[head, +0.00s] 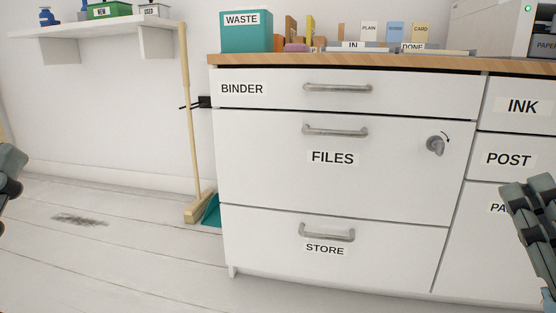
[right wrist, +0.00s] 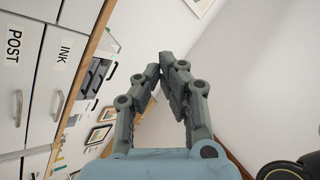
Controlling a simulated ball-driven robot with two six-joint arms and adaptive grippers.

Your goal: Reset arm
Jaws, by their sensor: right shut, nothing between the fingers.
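My right gripper (head: 532,215) shows at the right edge of the head view, in front of the right-hand drawers. In the right wrist view its two grey fingers (right wrist: 168,62) lean together at the tips, shut with nothing between them. They point towards the wall, clear of the furniture. A dark part of my left gripper (head: 10,178) shows at the left edge of the head view, cut off by the frame. Its fingertips cannot be made out.
A white cabinet (head: 270,172) with shut BINDER, FILES and STORE drawers stands ahead. Its wooden top bears a teal WASTE bin (head: 246,38), trays and a printer (head: 500,25). A broom (head: 188,110) leans left of it. The floor at left is open, with a dark smudge (head: 80,219).

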